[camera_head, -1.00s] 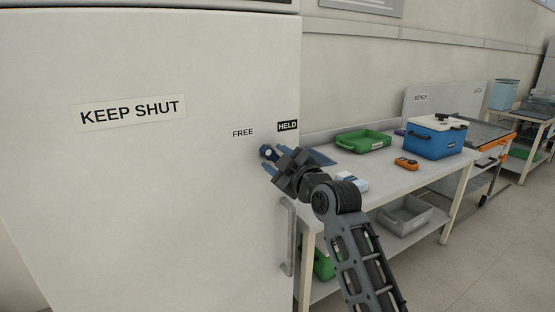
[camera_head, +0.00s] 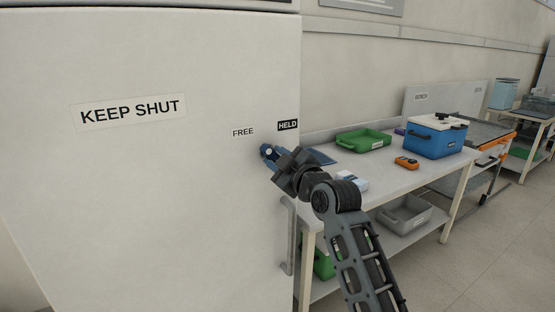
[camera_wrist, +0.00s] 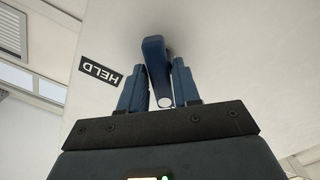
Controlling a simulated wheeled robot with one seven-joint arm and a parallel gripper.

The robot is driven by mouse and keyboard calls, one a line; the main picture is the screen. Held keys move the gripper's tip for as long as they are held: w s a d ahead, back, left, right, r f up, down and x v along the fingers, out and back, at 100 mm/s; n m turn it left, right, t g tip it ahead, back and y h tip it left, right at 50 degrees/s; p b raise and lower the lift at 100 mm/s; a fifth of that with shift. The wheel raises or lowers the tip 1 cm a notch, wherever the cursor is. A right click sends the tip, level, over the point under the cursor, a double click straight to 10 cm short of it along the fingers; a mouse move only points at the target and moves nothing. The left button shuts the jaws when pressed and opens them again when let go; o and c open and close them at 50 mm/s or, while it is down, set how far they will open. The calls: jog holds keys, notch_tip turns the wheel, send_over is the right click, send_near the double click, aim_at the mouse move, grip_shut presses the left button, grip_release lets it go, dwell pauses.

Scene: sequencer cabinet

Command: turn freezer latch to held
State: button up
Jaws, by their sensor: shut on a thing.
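The freezer door (camera_head: 150,200) is a large pale panel with "KEEP SHUT", "FREE" (camera_head: 243,132) and "HELD" (camera_head: 287,125) labels. The freezer latch is a dark blue lever, seen in the wrist view (camera_wrist: 155,62) between my fingers, with a pale round end toward me. In the head view the latch (camera_head: 268,149) is small and partly hidden by my gripper (camera_head: 268,155), just below and between the two labels. My gripper (camera_wrist: 160,92) is shut on the latch, one finger on each side. The HELD label also shows left of the latch in the wrist view (camera_wrist: 101,72).
A grey vertical door handle (camera_head: 288,235) lies below my gripper. A white bench to the right bears a green tray (camera_head: 363,141), an orange device (camera_head: 406,162) and a blue cooler (camera_head: 434,141). A grey bin (camera_head: 404,214) is on its lower shelf.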

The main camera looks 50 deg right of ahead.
jog(key=m+p, duration=0.1)
jog(key=m, duration=0.3)
jog(key=m+p, duration=0.2)
jog(key=m, duration=0.2)
jog(key=shift+a+m, duration=0.1)
jog(key=shift+m, duration=0.2)
jog(key=m+p, duration=0.3)
jog(key=m, duration=0.2)
jog(key=shift+m+p, duration=1)
jog(key=shift+m, duration=1.1)
jog(key=o, duration=0.9)
